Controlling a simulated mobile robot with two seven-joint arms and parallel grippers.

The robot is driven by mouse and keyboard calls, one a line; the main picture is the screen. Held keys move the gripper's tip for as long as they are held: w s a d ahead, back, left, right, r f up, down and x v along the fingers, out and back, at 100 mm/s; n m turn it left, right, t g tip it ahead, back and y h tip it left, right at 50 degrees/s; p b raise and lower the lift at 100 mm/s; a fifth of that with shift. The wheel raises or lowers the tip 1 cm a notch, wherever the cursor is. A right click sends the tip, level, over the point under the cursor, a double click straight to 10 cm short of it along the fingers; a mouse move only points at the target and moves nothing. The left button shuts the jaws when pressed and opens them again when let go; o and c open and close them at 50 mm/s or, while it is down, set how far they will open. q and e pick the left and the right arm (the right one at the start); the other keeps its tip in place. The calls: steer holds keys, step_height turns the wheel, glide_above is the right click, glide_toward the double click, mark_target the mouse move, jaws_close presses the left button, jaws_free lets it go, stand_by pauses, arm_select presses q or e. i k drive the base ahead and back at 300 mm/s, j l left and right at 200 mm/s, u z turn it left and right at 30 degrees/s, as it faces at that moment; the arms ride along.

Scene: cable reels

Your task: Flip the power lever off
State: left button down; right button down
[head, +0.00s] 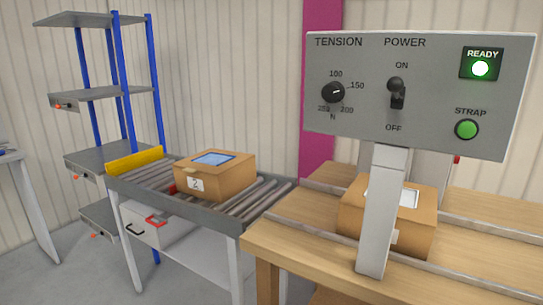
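The power lever (397,92) is a dark toggle on the grey control panel (430,125) at the upper right of the head view. Its knob is at the top, toward the ON label, and the OFF label is below it. The green READY lamp (480,68) on the panel is lit. Neither of my grippers shows in this view.
The panel stands on a grey post (382,215) above a wooden table (480,232). A cardboard box (419,225) sits behind the post. A tension knob (333,92) and green STRAP button (467,129) flank the lever. A roller conveyor (268,192) holds another box (217,181).

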mark_target(395, 84)
steer(key=l, duration=0.85)
steer(key=i+l, duration=0.15)
steer(key=l, duration=0.65)
steer(key=z, duration=0.05)
